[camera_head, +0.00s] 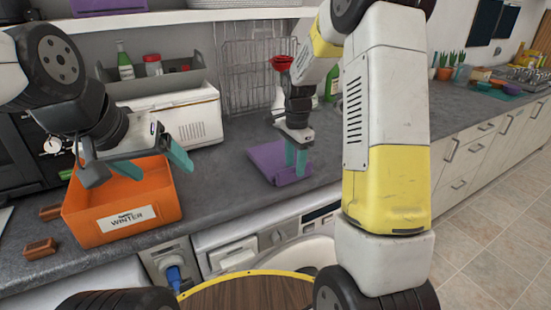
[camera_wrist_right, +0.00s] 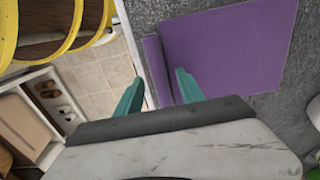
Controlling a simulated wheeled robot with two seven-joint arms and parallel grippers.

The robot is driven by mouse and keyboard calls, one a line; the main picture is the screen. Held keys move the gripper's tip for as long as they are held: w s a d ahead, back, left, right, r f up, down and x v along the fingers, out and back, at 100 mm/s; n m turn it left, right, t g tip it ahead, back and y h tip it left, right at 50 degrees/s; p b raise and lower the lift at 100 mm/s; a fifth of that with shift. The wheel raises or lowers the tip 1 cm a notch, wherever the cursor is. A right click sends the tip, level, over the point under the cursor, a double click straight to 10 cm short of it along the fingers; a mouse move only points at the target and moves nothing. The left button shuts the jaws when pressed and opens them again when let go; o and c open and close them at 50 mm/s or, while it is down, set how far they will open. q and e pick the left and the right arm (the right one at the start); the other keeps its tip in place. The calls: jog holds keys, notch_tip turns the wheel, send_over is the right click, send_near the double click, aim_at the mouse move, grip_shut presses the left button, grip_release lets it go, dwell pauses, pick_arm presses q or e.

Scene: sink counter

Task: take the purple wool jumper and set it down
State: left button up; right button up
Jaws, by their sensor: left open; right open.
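The purple wool jumper (camera_head: 270,160) lies folded flat on the grey counter, near its front edge, in the middle of the head view. It fills the upper right of the right wrist view (camera_wrist_right: 235,45). My right gripper (camera_head: 296,160) is open, its teal fingers pointing down over the jumper's right part. In the right wrist view the open fingers (camera_wrist_right: 160,88) are at the jumper's narrow folded edge; I cannot tell whether they touch it. My left gripper (camera_head: 160,160) is open and empty above the orange box.
An orange box (camera_head: 118,238) labelled WINTER stands at the counter's front left, with small brown blocks (camera_head: 40,249) beside it. A white bread bin (camera_head: 185,122) and a wire rack (camera_head: 245,75) stand behind. The washing machine (camera_head: 265,240) is below. Counter left of the jumper is clear.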

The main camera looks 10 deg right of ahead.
grip_shut()
dwell(1.4)
